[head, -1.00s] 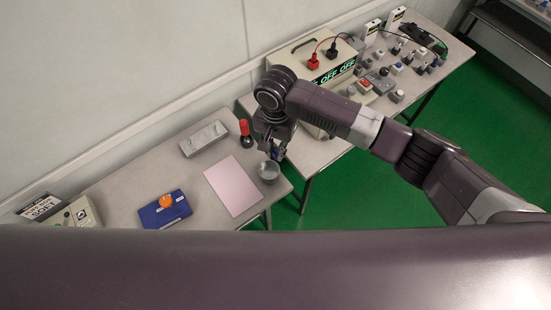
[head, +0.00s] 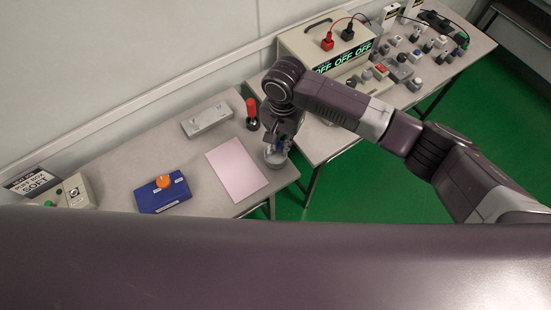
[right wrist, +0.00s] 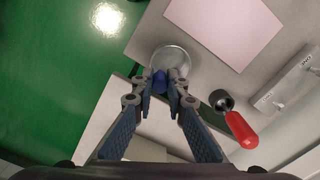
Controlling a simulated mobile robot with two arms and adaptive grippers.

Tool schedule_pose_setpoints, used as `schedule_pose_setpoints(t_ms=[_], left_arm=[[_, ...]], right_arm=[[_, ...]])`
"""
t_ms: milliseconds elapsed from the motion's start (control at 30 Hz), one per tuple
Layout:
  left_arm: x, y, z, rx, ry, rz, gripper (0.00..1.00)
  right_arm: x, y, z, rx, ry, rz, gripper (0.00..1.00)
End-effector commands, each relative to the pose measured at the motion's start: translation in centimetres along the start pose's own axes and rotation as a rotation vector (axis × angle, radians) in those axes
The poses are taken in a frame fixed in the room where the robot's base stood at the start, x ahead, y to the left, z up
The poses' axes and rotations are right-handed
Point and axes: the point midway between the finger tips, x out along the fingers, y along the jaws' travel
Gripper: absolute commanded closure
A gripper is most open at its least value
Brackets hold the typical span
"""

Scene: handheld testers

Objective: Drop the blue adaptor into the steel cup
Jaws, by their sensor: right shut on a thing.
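The steel cup (head: 275,161) stands near the front right corner of the left table, partly hidden behind my right gripper in the head view. It also shows in the right wrist view (right wrist: 172,53) as a round open cup. My right gripper (right wrist: 160,79) is shut on the blue adaptor (right wrist: 159,84). In the wrist view the fingertips and the adaptor overlap the cup's near edge, above it; the height gap cannot be told. In the head view the gripper (head: 280,147) is right over the cup. My left gripper is not in view.
A pink sheet (head: 237,170) lies beside the cup. A red-handled tool (head: 252,112) stands behind it, near a grey metal block (head: 207,120). A blue box with an orange button (head: 163,195) is farther left. The right table holds a tester (head: 326,42) and several small parts.

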Motion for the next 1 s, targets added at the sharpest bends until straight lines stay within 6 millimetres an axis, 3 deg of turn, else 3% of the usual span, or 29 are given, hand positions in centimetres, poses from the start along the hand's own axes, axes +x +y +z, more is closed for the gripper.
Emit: schedule_pose_setpoints(t_ms=[133,167,333,667,767,1000], left_arm=[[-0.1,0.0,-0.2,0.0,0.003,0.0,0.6],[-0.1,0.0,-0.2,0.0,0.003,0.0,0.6],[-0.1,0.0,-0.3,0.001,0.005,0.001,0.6],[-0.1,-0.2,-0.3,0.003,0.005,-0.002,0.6],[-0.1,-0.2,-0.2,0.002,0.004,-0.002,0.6],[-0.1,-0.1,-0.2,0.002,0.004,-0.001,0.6]], right_arm=[[-0.1,0.0,0.0,0.0,0.0,0.0,1.0],[-0.1,0.0,0.0,0.0,0.0,0.0,0.85],[-0.1,0.0,0.0,0.0,0.0,0.0,0.67],[-0.4,0.0,0.0,0.0,0.0,0.0,0.67],[-1.5,-0.1,-0.1,0.0,0.001,-0.003,0.67],[-6.4,-0.1,-0.1,-0.001,0.002,-0.004,0.67]])
